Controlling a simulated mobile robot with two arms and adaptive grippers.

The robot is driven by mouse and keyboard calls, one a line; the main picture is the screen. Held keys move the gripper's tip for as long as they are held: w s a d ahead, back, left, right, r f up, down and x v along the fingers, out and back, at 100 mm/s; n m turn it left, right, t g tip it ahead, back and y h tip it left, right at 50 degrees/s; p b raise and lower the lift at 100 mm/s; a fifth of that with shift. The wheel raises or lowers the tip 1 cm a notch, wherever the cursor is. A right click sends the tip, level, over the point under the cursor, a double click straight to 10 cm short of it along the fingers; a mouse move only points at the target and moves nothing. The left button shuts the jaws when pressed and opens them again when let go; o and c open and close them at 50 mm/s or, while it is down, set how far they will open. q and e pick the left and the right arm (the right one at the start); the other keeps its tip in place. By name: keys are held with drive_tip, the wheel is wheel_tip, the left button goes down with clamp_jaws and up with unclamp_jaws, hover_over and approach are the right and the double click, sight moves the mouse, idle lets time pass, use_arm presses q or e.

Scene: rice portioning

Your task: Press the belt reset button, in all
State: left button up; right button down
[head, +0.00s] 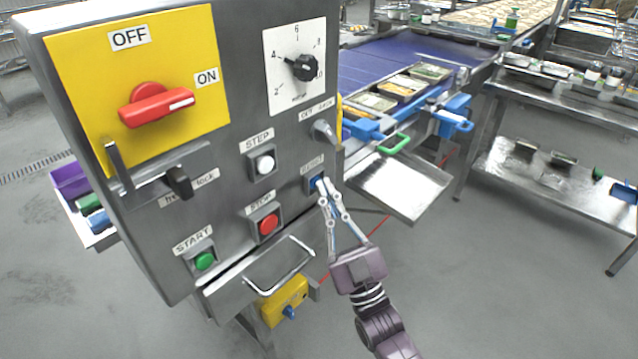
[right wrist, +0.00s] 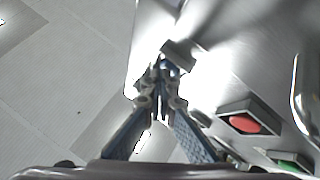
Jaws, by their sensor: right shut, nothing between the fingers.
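The blue reset button (head: 314,182) sits at the right edge of the grey control panel (head: 225,150), under a small label. My right gripper (head: 322,186) is shut and empty, with its fingertips at the button. The fingertips cover part of the button; whether they touch it or press it in I cannot tell. In the right wrist view the closed fingertips (right wrist: 161,72) are against the bright panel side, and the button itself cannot be made out there. My left gripper is not in view.
Near the fingers are the red stop button (head: 268,224), white step button (head: 264,164), green start button (head: 205,261) and a grey knob (head: 323,132). A metal handle (head: 282,268) sticks out below.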

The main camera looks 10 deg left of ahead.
drive_tip(key=shift+s+d+p, duration=0.35)
drive_tip(key=shift+s+d, duration=0.15)
drive_tip(key=shift+d, duration=0.25)
drive_tip(key=shift+d, duration=0.1)
drive_tip(key=s+d+p, duration=0.1)
drive_tip(key=d, duration=0.1)
drive_tip(key=s+d, duration=0.1)
drive_tip(key=s, duration=0.1)
drive_tip(key=shift+d+p, duration=0.4)
idle(0.5)
